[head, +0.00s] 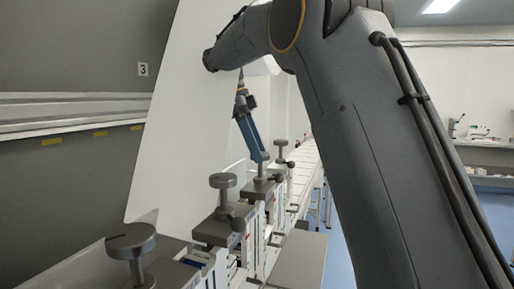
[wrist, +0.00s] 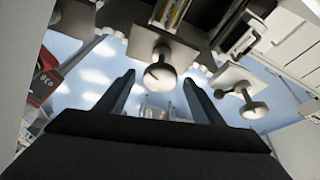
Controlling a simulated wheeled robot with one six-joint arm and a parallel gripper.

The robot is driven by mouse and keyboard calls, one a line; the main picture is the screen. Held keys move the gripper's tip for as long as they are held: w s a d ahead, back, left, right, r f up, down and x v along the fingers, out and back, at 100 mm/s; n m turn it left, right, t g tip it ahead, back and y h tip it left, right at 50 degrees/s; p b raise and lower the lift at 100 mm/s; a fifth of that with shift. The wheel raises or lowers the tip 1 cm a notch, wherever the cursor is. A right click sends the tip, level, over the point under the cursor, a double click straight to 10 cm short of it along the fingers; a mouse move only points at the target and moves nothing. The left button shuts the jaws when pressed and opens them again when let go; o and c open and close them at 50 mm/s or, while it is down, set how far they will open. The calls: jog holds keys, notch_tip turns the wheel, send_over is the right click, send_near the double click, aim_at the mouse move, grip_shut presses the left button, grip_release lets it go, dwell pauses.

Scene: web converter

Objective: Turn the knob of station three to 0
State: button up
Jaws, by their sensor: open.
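A row of round grey knobs on short stems runs along the machine in the head view: a near one (head: 130,241), a second (head: 222,181), a third (head: 261,156) and a far one (head: 280,143). A "3" label (head: 142,69) is on the grey wall panel; which knob belongs to it I cannot tell. My gripper (head: 257,154) points down by the third knob. In the wrist view my gripper (wrist: 159,78) is open, its two dark fingers apart. A pale round knob (wrist: 160,76) with a dark line shows between them; contact is unclear. Another knob (wrist: 253,110) is to the right.
A large white sheet (head: 180,130) slants up beside my arm at the left. A rail (head: 70,112) runs along the grey wall. Side handles stick out near the knobs. Blue floor (head: 340,255) is open at the right, with a bench (head: 482,143) farther back.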

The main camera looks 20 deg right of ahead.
jog(key=c, duration=1)
jog(key=shift+c, duration=0.2)
